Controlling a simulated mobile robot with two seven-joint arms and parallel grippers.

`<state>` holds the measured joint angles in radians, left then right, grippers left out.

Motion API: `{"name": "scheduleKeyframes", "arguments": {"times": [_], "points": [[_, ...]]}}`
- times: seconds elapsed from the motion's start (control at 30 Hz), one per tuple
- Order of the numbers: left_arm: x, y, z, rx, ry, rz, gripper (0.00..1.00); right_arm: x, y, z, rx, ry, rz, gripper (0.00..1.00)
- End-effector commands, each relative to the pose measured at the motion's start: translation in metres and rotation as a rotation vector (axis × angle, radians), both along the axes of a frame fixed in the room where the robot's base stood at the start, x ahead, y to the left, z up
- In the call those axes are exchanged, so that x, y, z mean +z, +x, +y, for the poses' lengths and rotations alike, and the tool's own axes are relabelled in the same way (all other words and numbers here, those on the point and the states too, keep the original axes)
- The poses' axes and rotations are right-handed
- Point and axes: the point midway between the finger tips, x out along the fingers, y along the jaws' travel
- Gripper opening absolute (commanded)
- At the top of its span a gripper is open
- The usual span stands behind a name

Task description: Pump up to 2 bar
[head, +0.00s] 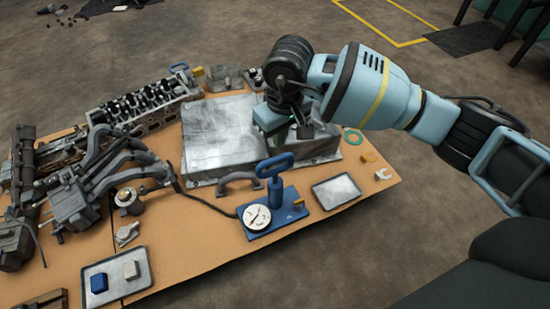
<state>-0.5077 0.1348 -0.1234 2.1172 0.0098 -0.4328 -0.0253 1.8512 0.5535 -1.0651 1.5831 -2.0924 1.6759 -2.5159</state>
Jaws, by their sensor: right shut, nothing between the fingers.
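A blue hand pump (276,190) with a loop handle on top stands on a blue base plate near the front edge of the table. A round white gauge (257,217) with a dark needle sits at the base's left side; its reading is too small to tell. A dark hose (205,204) runs from the base leftward to the engine parts. My right gripper (268,125) is shut and empty, pointing down above the grey metal cover, behind and apart from the pump handle. My left gripper is not in view.
The wooden table (190,245) holds a large grey metal cover (215,145), a cylinder head (140,105) and a manifold (110,170) at left. An empty tray (336,191) lies right of the pump. Another tray (118,293) holds two small blocks. Table space is bare left of the gauge.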

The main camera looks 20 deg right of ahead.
Motion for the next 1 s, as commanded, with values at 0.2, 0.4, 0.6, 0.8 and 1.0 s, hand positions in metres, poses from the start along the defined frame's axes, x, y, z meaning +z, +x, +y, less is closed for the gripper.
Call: {"name": "scheduleKeyframes", "arguments": {"times": [0.2, 0.4, 0.6, 0.8, 1.0], "points": [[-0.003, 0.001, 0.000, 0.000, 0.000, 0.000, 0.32, -0.005, 0.000, 0.001, -0.001, 0.002, 0.001, 0.00], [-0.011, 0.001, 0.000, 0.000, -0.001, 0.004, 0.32, -0.021, 0.001, 0.001, -0.001, 0.003, 0.003, 0.00], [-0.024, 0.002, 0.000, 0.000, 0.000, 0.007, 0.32, -0.044, 0.004, 0.002, -0.002, 0.003, 0.002, 0.00], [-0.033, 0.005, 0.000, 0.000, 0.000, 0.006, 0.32, -0.064, 0.006, 0.002, -0.002, 0.003, 0.002, 0.00], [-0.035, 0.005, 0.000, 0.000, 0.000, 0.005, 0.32, -0.070, 0.007, 0.002, -0.001, 0.002, 0.000, 0.00]]}}
